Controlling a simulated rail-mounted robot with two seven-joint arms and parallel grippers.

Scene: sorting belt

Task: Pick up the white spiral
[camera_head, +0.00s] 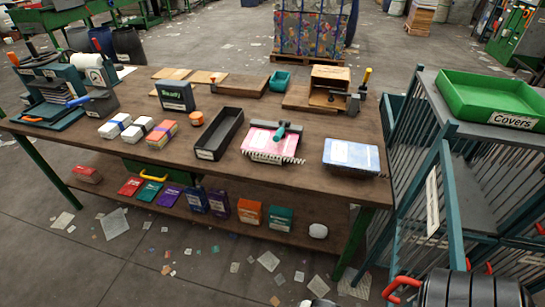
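A pink notebook (270,149) lies on the brown workbench (215,172), right of its middle. A white spiral (285,160) runs along its near edge and sticks out toward the right corner. A teal and dark tool (280,131) lies across the top of the notebook and covers part of it. I cannot tell whether the spiral is joined to the pages.
A blue-white pad (351,156) lies right of the notebook, and a long black tray (211,132) left of it. A green "Covers" tray (492,98) tops the right rack. Boxes stand on the shelf below. Bare bench runs along the front edge.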

